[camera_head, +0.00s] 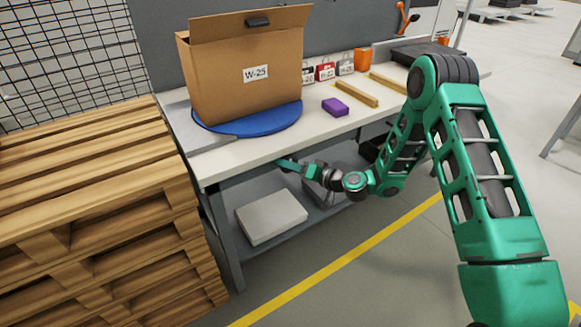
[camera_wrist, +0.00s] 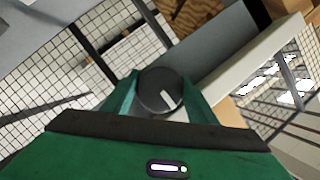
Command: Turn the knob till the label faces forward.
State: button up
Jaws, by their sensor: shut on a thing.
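A dark round knob (camera_wrist: 158,88) with a white pointer mark shows in the wrist view, between the two green fingers of my gripper (camera_wrist: 163,98). My gripper is shut on it. In the head view my gripper (camera_head: 287,163) is at the front edge of the workbench, and the knob cannot be made out there. A cardboard box (camera_head: 222,85) with a raised flap stands on a blue turntable (camera_head: 262,128) on the bench. Its white label (camera_head: 255,73), reading W-25, is on the broad side seen from the head camera, which is angled slightly.
On the workbench (camera_head: 310,134) lie a purple block (camera_head: 335,107) and wooden strips (camera_head: 357,93). Small labelled items (camera_head: 325,72) stand behind. A grey box (camera_head: 271,217) rests on the lower shelf. Stacked wooden pallets (camera_head: 90,200) stand close on the left.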

jog(key=shift+w+d, duration=0.15)
jog(key=shift+w, duration=0.05)
jog(key=o, duration=1)
jog(key=shift+s, duration=0.15)
jog(key=shift+s, duration=0.1)
